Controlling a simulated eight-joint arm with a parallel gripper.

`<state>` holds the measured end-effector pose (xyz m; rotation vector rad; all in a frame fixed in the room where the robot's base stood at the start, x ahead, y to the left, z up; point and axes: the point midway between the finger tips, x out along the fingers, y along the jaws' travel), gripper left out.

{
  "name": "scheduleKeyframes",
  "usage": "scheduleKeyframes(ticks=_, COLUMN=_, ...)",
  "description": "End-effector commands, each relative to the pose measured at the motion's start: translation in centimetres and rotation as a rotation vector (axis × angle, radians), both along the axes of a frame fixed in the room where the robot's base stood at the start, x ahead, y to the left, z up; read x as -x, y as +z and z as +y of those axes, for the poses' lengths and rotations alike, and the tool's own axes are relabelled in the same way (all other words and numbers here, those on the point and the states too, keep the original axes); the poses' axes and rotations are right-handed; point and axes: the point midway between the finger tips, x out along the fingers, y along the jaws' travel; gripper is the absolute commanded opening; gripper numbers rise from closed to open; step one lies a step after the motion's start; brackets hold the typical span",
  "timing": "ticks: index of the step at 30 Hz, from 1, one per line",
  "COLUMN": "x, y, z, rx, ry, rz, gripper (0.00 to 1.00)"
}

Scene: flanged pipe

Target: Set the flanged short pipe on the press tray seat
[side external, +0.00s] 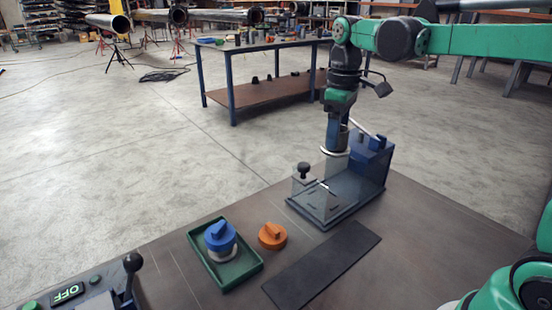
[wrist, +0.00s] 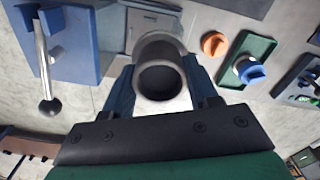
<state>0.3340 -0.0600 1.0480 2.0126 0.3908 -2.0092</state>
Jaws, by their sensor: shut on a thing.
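The flanged short pipe (wrist: 160,50) is grey and hollow, with its open end facing the wrist camera. My gripper (wrist: 160,88) is shut on it, one blue finger on each side. In the side view my gripper (side external: 334,132) points down, with the pale flange rim (side external: 334,151) just below the fingers. The press (side external: 372,160) is blue with a lever, and its grey tray (side external: 322,203) extends toward the front left. The pipe is above or beside the rear part of the tray; I cannot tell whether it touches. The tray seat is not clearly visible.
A dark mat (side external: 322,264) lies in front. A control box (side external: 68,294) has a black-knobbed lever (side external: 132,264).

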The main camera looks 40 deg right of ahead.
Motion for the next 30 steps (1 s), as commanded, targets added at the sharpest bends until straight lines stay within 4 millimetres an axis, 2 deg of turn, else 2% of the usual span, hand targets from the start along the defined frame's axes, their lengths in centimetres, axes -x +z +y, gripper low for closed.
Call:
scheduleKeyframes(ticks=2, x=-0.6, y=-1.3, z=-0.7, rx=0.000, ry=-0.004, rz=0.000, gripper=0.00)
scheduleKeyframes(ticks=8, x=-1.5, y=-3.7, z=-1.4, rx=0.000, ry=0.225, rz=0.000, gripper=0.00)
scheduleKeyframes(ticks=14, x=-2.2, y=-5.9, z=-1.7, rx=0.001, ry=0.540, rz=0.001, gripper=0.00)
scheduleKeyframes(ticks=24, x=-3.0, y=-10.1, z=-2.0, rx=0.002, ry=1.209, rz=0.002, gripper=0.00)
scheduleKeyframes(ticks=30, x=-3.1, y=-11.3, z=-2.0, rx=0.002, ry=1.413, rz=0.002, gripper=0.00)
